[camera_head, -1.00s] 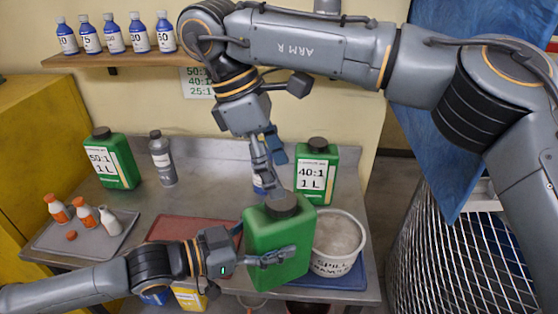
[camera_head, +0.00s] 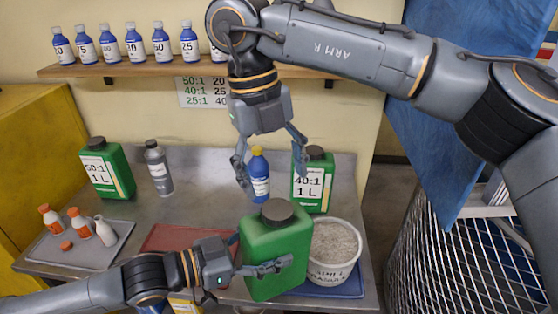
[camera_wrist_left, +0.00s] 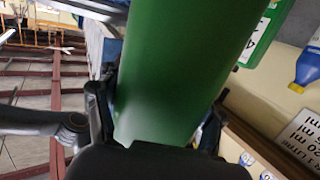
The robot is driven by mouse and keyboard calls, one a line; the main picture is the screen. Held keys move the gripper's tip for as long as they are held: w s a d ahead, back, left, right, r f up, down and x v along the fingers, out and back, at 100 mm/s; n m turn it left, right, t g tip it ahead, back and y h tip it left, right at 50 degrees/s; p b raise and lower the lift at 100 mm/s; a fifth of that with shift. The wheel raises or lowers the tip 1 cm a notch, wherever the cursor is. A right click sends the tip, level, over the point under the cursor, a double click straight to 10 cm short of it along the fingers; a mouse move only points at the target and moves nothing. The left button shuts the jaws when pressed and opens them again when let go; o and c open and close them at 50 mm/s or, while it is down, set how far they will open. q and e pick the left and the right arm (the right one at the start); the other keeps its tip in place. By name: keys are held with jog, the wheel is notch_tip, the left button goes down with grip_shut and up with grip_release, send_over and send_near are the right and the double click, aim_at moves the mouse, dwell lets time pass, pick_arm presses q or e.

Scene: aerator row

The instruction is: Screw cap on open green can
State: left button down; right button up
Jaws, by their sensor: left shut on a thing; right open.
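The large green can (camera_head: 277,250) stands upright at the front of the bench, with a dark cap (camera_head: 277,212) sitting on its neck. I cannot tell how tight the cap is. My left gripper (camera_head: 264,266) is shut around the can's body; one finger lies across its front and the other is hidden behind. The can's green side (camera_wrist_left: 180,70) fills the middle of the left wrist view between the fingers. My right gripper (camera_head: 271,172) is open and empty above and behind the can, fingers spread downward, apart from the cap.
A blue bottle with a yellow top (camera_head: 259,178) and a green 40:1 can (camera_head: 314,182) stand behind. A spill-granule bucket (camera_head: 333,252) is close on the right. Left are a red mat (camera_head: 180,238), a grey tray (camera_head: 110,250) with small bottles, a grey bottle (camera_head: 158,168) and a 50:1 can (camera_head: 108,170).

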aim_at(277, 208)
jog(key=n, duration=0.6)
jog(key=shift+d+r+n+y, duration=0.1)
jog(key=shift+r+n+y, duration=0.2)
jog(key=shift+y, duration=0.1)
jog(key=n, duration=0.6)
jog(key=shift+d+r, duration=0.1)
jog(key=shift+r, duration=0.05)
jog(key=n, duration=0.4)
jog(key=n+y, duration=0.1)
jog(key=n, duration=0.1)
jog(key=shift+d+r, duration=0.1)
jog(key=shift+r, duration=0.15)
jog(key=n, duration=0.7)
jog(key=shift+d+r+y, duration=0.1)
jog(key=shift+r+y, duration=0.2)
jog(key=shift+s+f, duration=0.1)
jog(key=shift+f, duration=3.9)
